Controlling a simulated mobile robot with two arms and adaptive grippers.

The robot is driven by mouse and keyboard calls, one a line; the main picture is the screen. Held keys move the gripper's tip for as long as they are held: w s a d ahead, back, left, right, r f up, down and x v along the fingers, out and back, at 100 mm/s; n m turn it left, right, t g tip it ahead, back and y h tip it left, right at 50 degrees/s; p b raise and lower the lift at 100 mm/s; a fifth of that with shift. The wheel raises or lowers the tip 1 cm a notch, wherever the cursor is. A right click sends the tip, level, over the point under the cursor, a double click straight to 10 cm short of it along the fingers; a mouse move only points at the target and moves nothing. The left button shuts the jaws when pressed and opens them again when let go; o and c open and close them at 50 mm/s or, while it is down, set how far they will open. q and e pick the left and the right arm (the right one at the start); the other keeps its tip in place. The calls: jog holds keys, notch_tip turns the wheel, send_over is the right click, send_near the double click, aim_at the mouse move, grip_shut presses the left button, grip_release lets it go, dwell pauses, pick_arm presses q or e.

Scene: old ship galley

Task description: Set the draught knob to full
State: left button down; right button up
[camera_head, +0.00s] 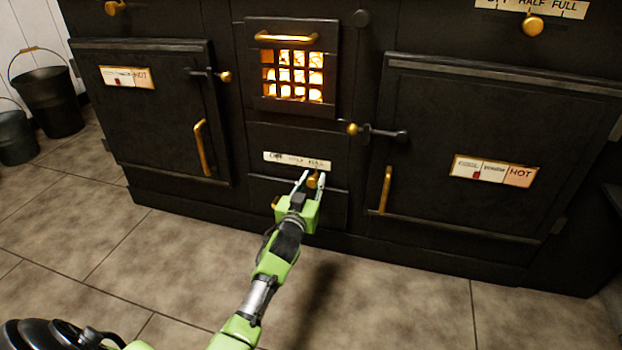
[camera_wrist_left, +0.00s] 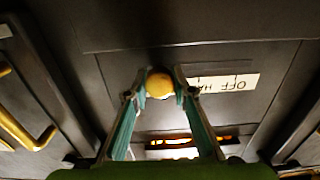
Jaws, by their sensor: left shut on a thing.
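A small brass knob (camera_head: 313,181) sits on the lower middle panel of the black stove, below a pale plate (camera_head: 297,160) with OFF, HALF and FULL on it. The knob is under the right part of the plate, near the word FULL. My left gripper (camera_head: 311,179) is shut on this knob, one finger on each side. In the left wrist view the round knob (camera_wrist_left: 159,84) shows between the fingertips, and the plate (camera_wrist_left: 225,84) appears upside down, partly hidden. My right gripper is not in view.
Another brass knob (camera_head: 533,25) is at the top right under a similar plate. A glowing grate (camera_head: 292,75) is above the held knob. Oven doors (camera_head: 155,115) with brass handles flank it. Buckets (camera_head: 50,100) stand at the left. The tiled floor in front is clear.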

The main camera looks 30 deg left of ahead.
aim_at(320, 144)
pick_arm(q)
jog(key=shift+d, duration=0.35)
jog(key=c, duration=1.7)
grip_release()
jog(key=shift+w+d, duration=0.1)
jog(key=shift+r, duration=0.15)
notch_tip(320, 144, up, 10)
jog(key=shift+f, duration=0.15)
